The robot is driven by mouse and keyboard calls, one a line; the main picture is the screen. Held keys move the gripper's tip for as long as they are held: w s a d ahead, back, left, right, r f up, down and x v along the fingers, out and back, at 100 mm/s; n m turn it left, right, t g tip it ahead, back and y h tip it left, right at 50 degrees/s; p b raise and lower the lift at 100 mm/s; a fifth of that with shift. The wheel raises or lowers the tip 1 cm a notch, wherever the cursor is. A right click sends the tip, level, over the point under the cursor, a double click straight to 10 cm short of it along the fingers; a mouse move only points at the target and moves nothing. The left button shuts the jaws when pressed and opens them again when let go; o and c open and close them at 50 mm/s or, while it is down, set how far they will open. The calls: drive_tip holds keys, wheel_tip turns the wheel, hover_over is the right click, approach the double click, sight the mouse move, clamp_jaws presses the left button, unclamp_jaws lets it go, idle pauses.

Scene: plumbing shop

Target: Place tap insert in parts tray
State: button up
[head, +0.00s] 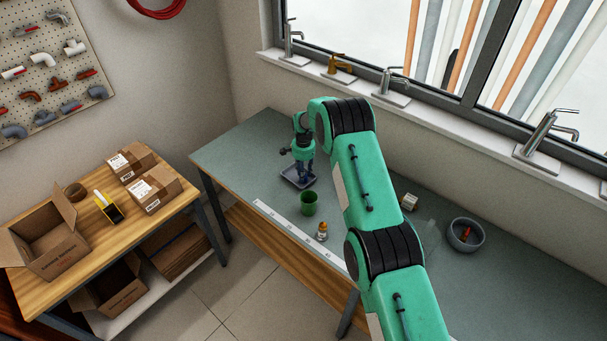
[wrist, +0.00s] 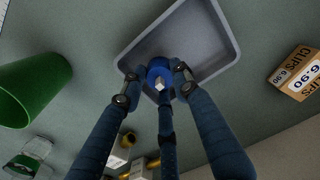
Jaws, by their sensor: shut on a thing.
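My gripper (head: 303,166) points down at the left end of the grey-green workbench, just above the parts tray. In the wrist view its fingers (wrist: 158,80) are closed around the tap insert (wrist: 158,70), a small blue piece with a pale metal stem. The parts tray (wrist: 222,28) is a shallow grey tray with a raised rim, and the insert appears over its near part. In the head view the tray (head: 287,177) shows beneath my gripper, which hides part of it and the insert. I cannot tell whether the insert touches the tray floor.
A green cup (head: 308,204) stands close in front of the tray. A small brass fitting (head: 321,232) is near the bench's front edge. A clips box (wrist: 296,73) lies at the other side of the tray. A grey bowl (head: 482,238) holding something red stands further right.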

drive_tip(key=o, duration=1.2)
drive_tip(key=shift+f, duration=0.1)
drive_tip(key=shift+c, duration=0.2)
drive_tip(key=shift+r, duration=0.2)
wheel_tip(320, 180, up, 12)
drive_tip(key=b, duration=0.1)
drive_tip(key=shift+r, duration=0.15)
